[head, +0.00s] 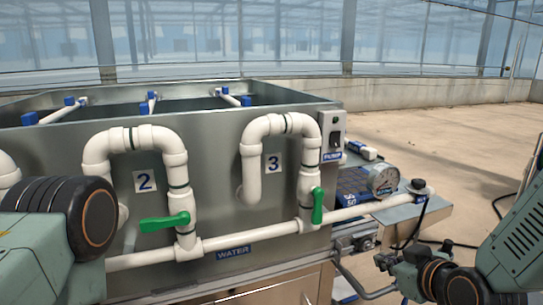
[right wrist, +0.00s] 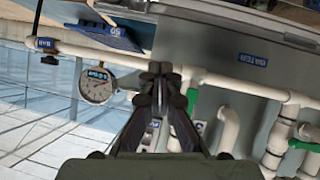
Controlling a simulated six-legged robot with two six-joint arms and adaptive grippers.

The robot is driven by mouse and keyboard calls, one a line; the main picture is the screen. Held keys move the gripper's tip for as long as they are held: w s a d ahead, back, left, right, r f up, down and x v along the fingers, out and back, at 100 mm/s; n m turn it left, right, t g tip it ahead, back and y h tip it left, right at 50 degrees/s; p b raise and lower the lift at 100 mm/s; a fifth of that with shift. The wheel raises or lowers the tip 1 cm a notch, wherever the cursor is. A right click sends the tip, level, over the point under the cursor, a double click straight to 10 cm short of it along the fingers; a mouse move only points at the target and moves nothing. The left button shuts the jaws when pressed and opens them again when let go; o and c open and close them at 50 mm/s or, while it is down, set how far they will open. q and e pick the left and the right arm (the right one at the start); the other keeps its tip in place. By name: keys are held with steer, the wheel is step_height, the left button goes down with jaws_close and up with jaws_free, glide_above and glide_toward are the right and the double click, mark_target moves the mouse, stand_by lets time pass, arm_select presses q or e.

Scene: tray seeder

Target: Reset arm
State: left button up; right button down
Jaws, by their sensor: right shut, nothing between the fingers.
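My right gripper (head: 384,262) is at the lower right of the head view, in front of the machine's right end. In the right wrist view its fingertips (right wrist: 160,72) meet and hold nothing. It appears apart from the pipes and the gauge. My left arm shows at the lower left of the head view, but its gripper is out of view. The steel tank (head: 215,150) carries white pipe loops marked 2 and 3. The green handle by 2 (head: 164,222) lies nearly level; the green handle by 3 (head: 317,206) stands upright.
A round pressure gauge (head: 383,181) and a blue panel (head: 353,187) sit at the tank's right end. A pump switch box (head: 331,135) is on the corner. The white water pipe (head: 260,238) runs along the front. Open concrete floor (head: 450,130) lies behind right.

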steer(key=s+f+m+g+h, duration=0.1)
steer(key=s+f+m+g, duration=0.45)
steer(key=s+f, duration=1.1)
steer(key=s+f+g, duration=0.3)
steer(key=s+f, duration=0.2)
steer(key=s, duration=0.3)
steer(key=s+f+g+h, duration=0.1)
steer(key=s+f+g, duration=0.2)
steer(key=s+f, duration=0.3)
steer(key=s, duration=0.3)
steer(key=shift+s+b, duration=0.3)
steer(key=shift+b, duration=0.1)
